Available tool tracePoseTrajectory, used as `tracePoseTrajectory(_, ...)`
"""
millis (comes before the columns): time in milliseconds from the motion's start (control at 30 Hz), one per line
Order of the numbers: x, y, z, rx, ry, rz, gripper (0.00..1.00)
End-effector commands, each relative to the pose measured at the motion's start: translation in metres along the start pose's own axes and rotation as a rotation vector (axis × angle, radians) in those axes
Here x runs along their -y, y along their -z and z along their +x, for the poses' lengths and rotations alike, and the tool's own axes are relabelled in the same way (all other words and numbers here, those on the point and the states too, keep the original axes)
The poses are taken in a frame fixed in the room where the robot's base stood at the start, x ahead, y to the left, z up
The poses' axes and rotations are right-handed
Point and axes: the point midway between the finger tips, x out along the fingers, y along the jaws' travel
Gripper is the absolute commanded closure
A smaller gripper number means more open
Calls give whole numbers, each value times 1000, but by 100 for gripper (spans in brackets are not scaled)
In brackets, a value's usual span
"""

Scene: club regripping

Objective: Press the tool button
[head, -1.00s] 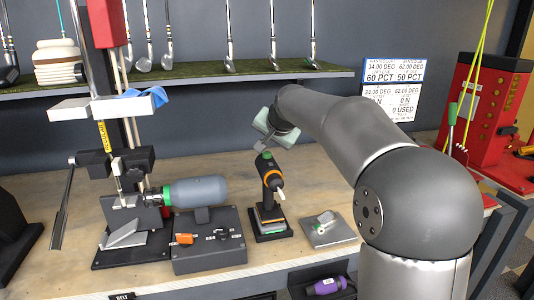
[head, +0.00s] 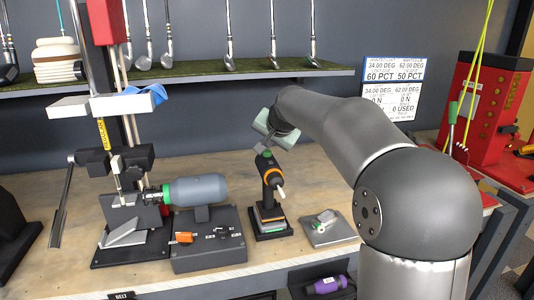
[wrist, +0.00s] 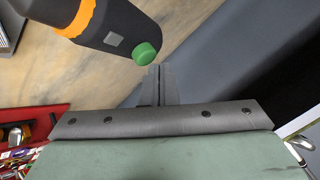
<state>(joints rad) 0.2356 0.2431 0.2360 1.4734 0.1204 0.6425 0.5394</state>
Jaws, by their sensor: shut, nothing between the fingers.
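The tool (head: 270,182) stands upright in a small stand on the bench. It is black with an orange ring and a round green button (head: 266,154) on top. In the wrist view the tool (wrist: 118,22) comes in from the upper left, with the green button (wrist: 147,53) at its end. My gripper (head: 262,147) is shut and empty, just above the tool's top in the head view. In the wrist view its fingertips (wrist: 158,68) are right beside the button. I cannot tell whether they touch it.
A grey cylinder (head: 198,190) on a dark control box (head: 208,246) stands left of the tool. A small metal plate (head: 332,230) lies to its right. A shelf (head: 200,83) with golf clubs runs behind. A red machine (head: 490,105) stands at the right.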

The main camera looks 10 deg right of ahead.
Motion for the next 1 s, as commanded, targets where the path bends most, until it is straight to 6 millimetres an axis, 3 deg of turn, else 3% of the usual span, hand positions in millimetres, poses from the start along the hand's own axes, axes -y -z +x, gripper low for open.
tracePoseTrajectory(1000, -4, -4, 6, 0, 0, 0, 100)
